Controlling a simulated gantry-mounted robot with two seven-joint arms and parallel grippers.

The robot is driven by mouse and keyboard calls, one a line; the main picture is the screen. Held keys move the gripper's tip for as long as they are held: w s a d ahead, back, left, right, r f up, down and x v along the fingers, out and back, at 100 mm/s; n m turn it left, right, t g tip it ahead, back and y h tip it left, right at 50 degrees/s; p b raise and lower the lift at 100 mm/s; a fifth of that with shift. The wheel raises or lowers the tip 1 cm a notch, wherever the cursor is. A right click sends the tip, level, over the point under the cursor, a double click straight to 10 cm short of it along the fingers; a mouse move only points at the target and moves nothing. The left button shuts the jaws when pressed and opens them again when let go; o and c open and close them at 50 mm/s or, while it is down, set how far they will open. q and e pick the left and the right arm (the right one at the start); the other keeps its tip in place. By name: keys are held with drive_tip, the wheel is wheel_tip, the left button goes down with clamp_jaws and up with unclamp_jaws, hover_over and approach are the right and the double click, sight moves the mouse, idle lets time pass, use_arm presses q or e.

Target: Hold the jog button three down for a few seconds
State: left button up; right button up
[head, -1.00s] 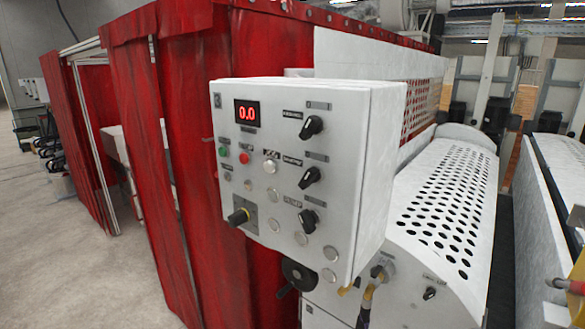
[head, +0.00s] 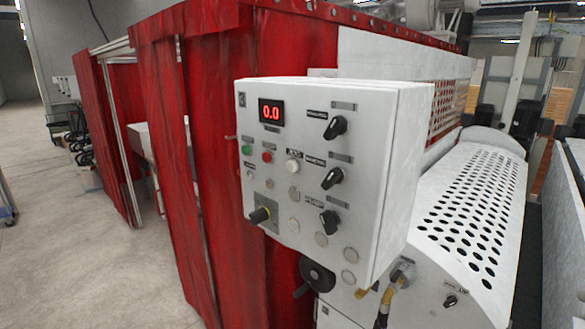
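A white control box (head: 375,120) stands at the middle of the head view, with its front panel facing me. Its red display (head: 271,112) reads 0.0. The panel has a green button (head: 246,150), a red button (head: 267,157) and a pale button (head: 292,166). Several round grey-white buttons (head: 321,240) sit lower on the panel. Three black rotary knobs (head: 332,179) run down its right side. The labels are too small to read, so I cannot tell which button is jog three. Neither of my grippers shows.
Red curtains (head: 215,150) hang left of and behind the box. A white perforated roller cover (head: 465,215) stands on the right. A black handwheel (head: 318,276) and a yellowish hose (head: 386,304) are below the box. Open concrete floor (head: 75,250) lies at left.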

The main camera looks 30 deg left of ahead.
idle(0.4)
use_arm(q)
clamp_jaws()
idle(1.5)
